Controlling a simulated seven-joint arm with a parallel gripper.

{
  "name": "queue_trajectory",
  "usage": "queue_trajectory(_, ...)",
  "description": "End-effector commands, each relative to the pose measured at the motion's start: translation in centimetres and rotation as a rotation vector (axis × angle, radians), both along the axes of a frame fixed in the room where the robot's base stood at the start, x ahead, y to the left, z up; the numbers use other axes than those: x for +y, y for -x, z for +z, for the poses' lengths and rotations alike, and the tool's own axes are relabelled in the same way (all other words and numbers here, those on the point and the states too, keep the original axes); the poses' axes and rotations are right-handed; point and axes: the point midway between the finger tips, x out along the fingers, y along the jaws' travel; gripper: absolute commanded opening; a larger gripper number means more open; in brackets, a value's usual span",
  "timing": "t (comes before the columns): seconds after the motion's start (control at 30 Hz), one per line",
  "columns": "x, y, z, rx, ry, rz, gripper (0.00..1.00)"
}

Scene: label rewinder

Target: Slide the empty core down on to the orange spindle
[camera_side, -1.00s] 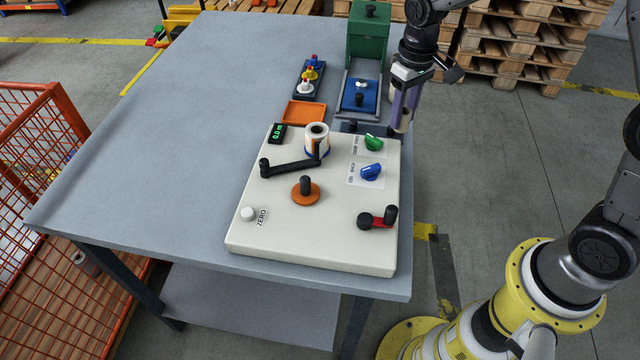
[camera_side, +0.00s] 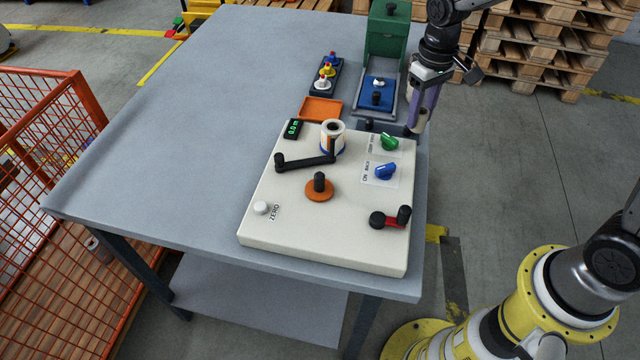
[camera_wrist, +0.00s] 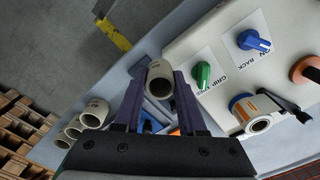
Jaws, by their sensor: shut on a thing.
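The empty core (camera_wrist: 160,77) is a short beige tube held between the purple fingers of my gripper (camera_wrist: 158,90) in the wrist view. In the side view my gripper (camera_side: 419,122) is past the far right corner of the white panel, with the core (camera_side: 418,119) partly visible at its tips. The orange spindle (camera_side: 319,187) is an orange disc with a black upright post on the panel, bare, to the left of and nearer than my gripper. In the wrist view the spindle (camera_wrist: 305,70) is cut off at the right edge.
The white panel (camera_side: 285,235) also carries a label roll (camera_side: 333,138) with a black crank, a green knob (camera_side: 389,142), a blue knob (camera_side: 385,171) and a red-and-black handle (camera_side: 392,218). Several spare cores (camera_wrist: 97,113) stand at left in the wrist view. The table's left side is clear.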

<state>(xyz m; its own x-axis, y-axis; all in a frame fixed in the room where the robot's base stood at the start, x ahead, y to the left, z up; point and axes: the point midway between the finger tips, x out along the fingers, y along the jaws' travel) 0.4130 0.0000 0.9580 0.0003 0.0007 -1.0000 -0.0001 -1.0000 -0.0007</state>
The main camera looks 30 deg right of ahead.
Motion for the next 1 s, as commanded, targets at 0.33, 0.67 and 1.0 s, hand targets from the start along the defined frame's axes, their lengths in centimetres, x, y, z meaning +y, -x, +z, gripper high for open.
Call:
queue_trajectory(0.33,0.0,0.0,0.0,0.000,0.000,0.000,0.13)
queue_trajectory(0.67,0.0,0.5,0.0,0.000,0.000,-0.005,0.13)
queue_trajectory(1.0,7.4,-1.5,5.6,-0.005,0.000,0.136,0.13)
